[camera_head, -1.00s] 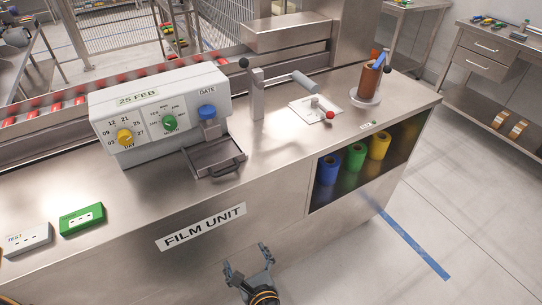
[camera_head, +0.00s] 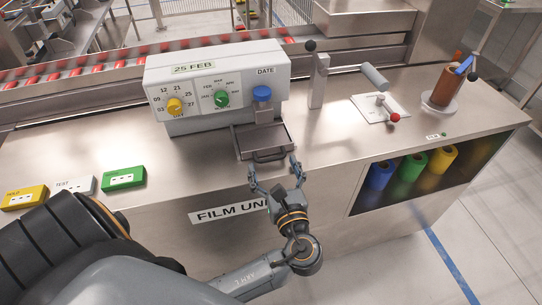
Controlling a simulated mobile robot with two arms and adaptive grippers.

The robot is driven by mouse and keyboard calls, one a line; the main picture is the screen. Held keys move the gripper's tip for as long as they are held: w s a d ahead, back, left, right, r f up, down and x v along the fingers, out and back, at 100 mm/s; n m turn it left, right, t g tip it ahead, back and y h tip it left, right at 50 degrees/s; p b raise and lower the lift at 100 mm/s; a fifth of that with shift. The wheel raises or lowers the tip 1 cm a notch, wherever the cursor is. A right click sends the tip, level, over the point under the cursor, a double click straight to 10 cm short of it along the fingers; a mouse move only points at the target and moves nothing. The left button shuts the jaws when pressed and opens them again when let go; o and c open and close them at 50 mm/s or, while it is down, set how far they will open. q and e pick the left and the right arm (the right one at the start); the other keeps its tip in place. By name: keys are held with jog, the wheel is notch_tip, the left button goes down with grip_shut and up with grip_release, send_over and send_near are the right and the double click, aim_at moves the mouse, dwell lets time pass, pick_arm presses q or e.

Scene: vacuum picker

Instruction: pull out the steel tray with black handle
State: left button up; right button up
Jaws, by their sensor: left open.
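The steel tray (camera_head: 262,138) with its black handle (camera_head: 271,155) sits low on the front of the white date unit (camera_head: 214,89), under the blue knob. The handle faces the front edge of the steel counter. My left gripper (camera_head: 273,169) is open, just in front of and below the handle, with its fingers pointing up toward it. One fingertip is close to the handle's right end; I cannot tell whether it touches. The jaws look empty. My right gripper does not show.
Yellow, white and green boxes (camera_head: 124,179) lie on the counter at left. A lever post (camera_head: 318,81), a white plate with a red-knobbed lever (camera_head: 381,109) and a brown roll (camera_head: 444,88) stand to the right. Film rolls (camera_head: 411,167) fill the shelf below.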

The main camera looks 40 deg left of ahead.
aim_at(265, 144)
pick_arm(q)
jog(key=shift+x, duration=1.4)
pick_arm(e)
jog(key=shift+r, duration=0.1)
